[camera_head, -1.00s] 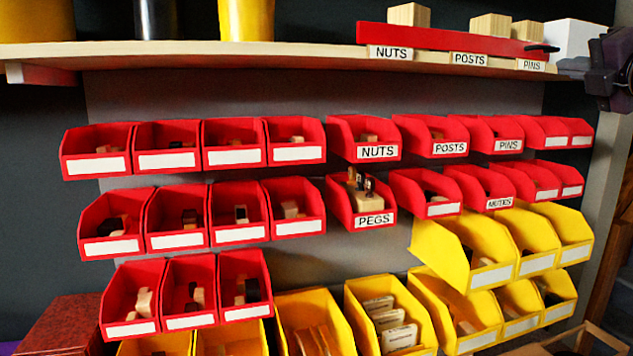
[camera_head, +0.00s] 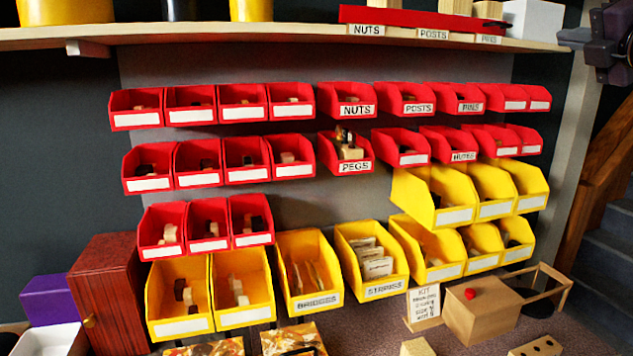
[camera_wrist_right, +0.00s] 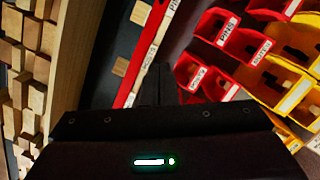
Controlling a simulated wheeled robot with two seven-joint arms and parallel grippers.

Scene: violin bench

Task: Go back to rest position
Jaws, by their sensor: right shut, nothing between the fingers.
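My right gripper (camera_head: 572,38) shows at the upper right edge of the head view, dark, with its fingers pointing left near the right end of the wooden shelf. It is shut and empty. In the right wrist view its closed dark fingers (camera_wrist_right: 158,84) stand in the middle, with the shelf's labelled strip and red and yellow bins beyond. They appear apart from the bins. My left gripper is in no view.
A wooden shelf (camera_head: 250,32) carries a red rack (camera_head: 430,22) and a white box (camera_head: 534,20). Red bins and yellow bins fill the wall below. A dark red wooden box (camera_head: 107,290) and a wooden box with a red knob (camera_head: 485,308) stand on the bench.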

